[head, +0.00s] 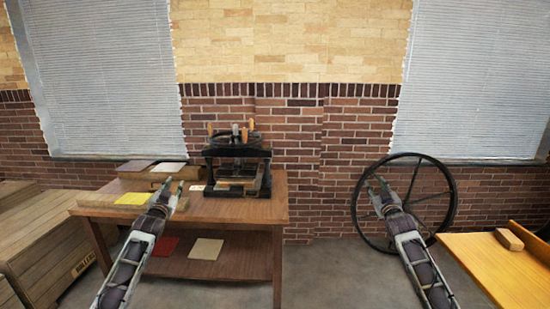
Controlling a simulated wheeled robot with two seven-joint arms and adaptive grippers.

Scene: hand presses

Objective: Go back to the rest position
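My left gripper (173,187) is in front of the wooden table (235,211), over its left part in the picture. Its two fingertips stand apart with nothing visible between them. My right gripper (376,184) is in the open space right of the table, in front of a large black spoked wheel (449,212). Its fingertips are also apart and nothing shows between them. A black hand press (238,153) with wooden handles stands on the table, right of my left gripper and apart from it.
A yellow sheet (132,198) lies on a board at the table's left. A case (160,176) lies behind it. The lower shelf holds a red and a cream sheet (206,249). Wooden crates (60,235) stand left. A yellow-orange table (490,262) with a wooden block (509,239) is right. Floor between is clear.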

